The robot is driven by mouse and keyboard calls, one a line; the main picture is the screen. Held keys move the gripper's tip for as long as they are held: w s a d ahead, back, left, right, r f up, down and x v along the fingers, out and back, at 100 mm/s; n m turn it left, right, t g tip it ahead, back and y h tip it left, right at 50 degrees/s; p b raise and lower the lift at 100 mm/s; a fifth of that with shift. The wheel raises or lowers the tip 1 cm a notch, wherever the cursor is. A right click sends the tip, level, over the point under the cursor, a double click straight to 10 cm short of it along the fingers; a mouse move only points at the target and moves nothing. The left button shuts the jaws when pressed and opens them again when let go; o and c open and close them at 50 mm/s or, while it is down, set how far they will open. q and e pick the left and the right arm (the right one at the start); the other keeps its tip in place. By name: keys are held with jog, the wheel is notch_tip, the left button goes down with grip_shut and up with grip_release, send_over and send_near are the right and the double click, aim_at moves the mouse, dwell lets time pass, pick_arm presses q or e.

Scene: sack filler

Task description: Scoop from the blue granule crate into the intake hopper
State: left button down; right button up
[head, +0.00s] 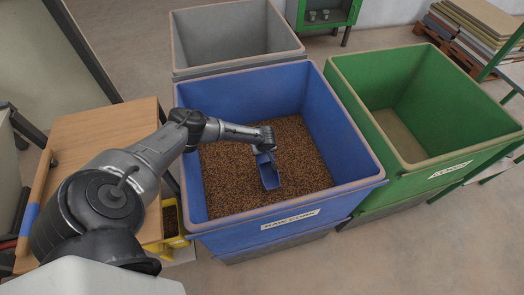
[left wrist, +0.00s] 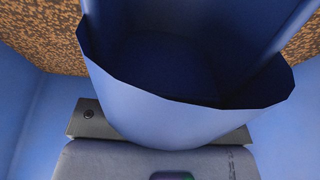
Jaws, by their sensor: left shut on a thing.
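The blue granule crate (head: 345,140) stands in the middle of the head view, holding brown granules (head: 222,175) and a white label on its front. My left gripper (head: 265,147) reaches in over the granules from the left and is shut on a blue scoop (head: 269,174). The scoop hangs tilted, its mouth end low near the granules; I cannot tell whether it touches them. In the left wrist view the scoop (left wrist: 180,120) fills the middle, and its visible inside looks dark blue and empty. I cannot make out the intake hopper. My right gripper is not in view.
A grey crate (head: 235,35) stands behind the blue one and a green crate (head: 430,95) stands to its right. A wooden-topped table (head: 105,130) is at the left, with a yellow container (head: 172,245) beside it. Stacked boards (head: 480,25) lie at the back right.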

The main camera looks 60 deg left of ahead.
aim_at(266, 170)
pick_arm(q)
jog(key=f+b, duration=0.2)
jog(key=d+f+b, duration=0.1)
jog(key=f+b, duration=0.1)
jog(key=d+f+b, duration=0.1)
jog(key=f+b, duration=0.1)
jog(key=f, duration=0.1)
jog(key=shift+s, duration=0.2)
jog(key=shift+d+f+b, duration=0.15)
jog(key=shift+b, duration=0.15)
jog(key=shift+h, duration=0.8)
jog(key=d, duration=0.1)
jog(key=d+b, duration=0.1)
jog(key=s+d+f, duration=0.1)
jog(key=shift+d, duration=0.4)
jog(key=shift+g+h, duration=0.4)
jog(key=shift+h, duration=0.5)
jog(key=r+p, duration=0.1)
jog(key=r, duration=0.1)
jog(key=r+p, duration=0.3)
jog(key=r, duration=0.1)
jog(key=shift+w+a+r, duration=0.1)
jog(key=shift+a+r, duration=0.2)
jog(key=a+r+p, duration=0.2)
jog(key=r+p, duration=1.6)
jog(key=a+r+p, duration=0.1)
jog(key=r+p, duration=1.7)
jog(key=p, duration=0.1)
jog(key=shift+w+a, duration=0.4)
